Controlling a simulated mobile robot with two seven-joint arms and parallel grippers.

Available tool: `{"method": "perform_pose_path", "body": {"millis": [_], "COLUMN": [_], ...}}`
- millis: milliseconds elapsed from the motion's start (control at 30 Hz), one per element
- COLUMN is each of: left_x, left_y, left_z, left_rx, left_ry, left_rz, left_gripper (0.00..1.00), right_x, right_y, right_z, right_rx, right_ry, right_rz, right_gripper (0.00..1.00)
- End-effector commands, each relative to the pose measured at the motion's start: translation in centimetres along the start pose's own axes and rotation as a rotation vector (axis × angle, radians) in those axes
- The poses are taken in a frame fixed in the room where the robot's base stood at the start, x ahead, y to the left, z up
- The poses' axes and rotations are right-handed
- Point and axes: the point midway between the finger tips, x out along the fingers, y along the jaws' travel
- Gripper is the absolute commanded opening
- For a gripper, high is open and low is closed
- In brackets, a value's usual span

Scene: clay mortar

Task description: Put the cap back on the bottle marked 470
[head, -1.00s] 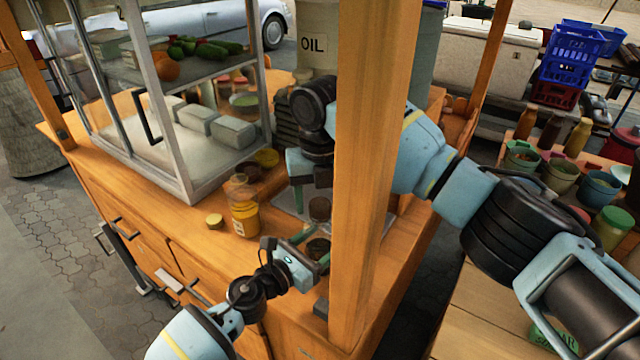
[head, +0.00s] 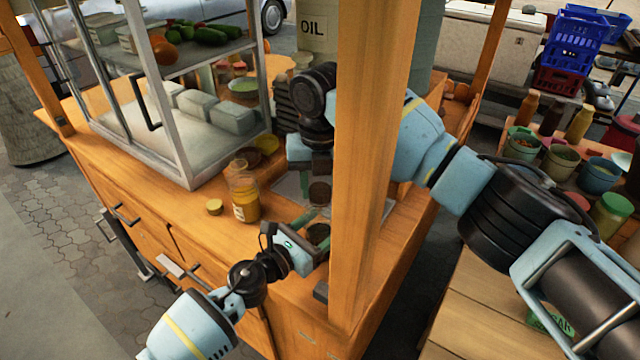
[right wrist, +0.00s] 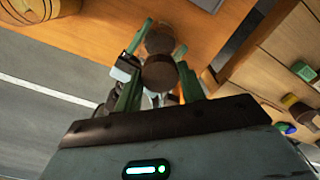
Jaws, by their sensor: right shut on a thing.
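My right gripper (head: 307,181) points down over the counter beside the post. It is shut on a dark brown round cap (head: 320,193), which also shows between the green fingers in the right wrist view (right wrist: 160,73). My left gripper (head: 318,246) reaches in from the lower left, its fingers around a small dark-topped bottle (head: 318,233). That bottle's round top also shows in the right wrist view (right wrist: 160,40). In the head view the cap is above the bottle, apart from it. No marking 470 is readable; the bottle's side is mostly hidden.
A wooden post (head: 365,190) stands right beside both grippers and hides part of my right arm. A yellow jar (head: 245,195) and a small yellow lid (head: 214,207) stand left on the counter. A glass cabinet (head: 185,140) is behind them.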

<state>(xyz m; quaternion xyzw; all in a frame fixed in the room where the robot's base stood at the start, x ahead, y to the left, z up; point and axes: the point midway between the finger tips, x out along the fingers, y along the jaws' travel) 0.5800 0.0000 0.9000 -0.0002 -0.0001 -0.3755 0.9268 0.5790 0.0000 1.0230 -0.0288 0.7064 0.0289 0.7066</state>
Motion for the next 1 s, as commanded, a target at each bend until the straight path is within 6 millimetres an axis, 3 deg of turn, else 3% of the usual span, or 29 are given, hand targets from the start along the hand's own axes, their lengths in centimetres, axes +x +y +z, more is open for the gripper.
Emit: {"method": "perform_pose_path", "body": {"millis": [700, 1000], "left_x": [-0.02, -0.03], "left_y": [-0.03, -0.02], "left_z": [-0.09, -0.10], "left_rx": [0.000, 0.000], "left_ry": [0.002, 0.002], "left_rz": [0.000, 0.000], "left_gripper": [0.00, 0.00], "right_x": [0.06, 0.08], "right_y": [0.05, -0.01], "right_z": [0.01, 0.05], "right_rx": [1.162, 1.305], "right_ry": [0.001, -0.001], "right_rz": [0.001, 0.000], "right_gripper": [0.12, 0.12]}}
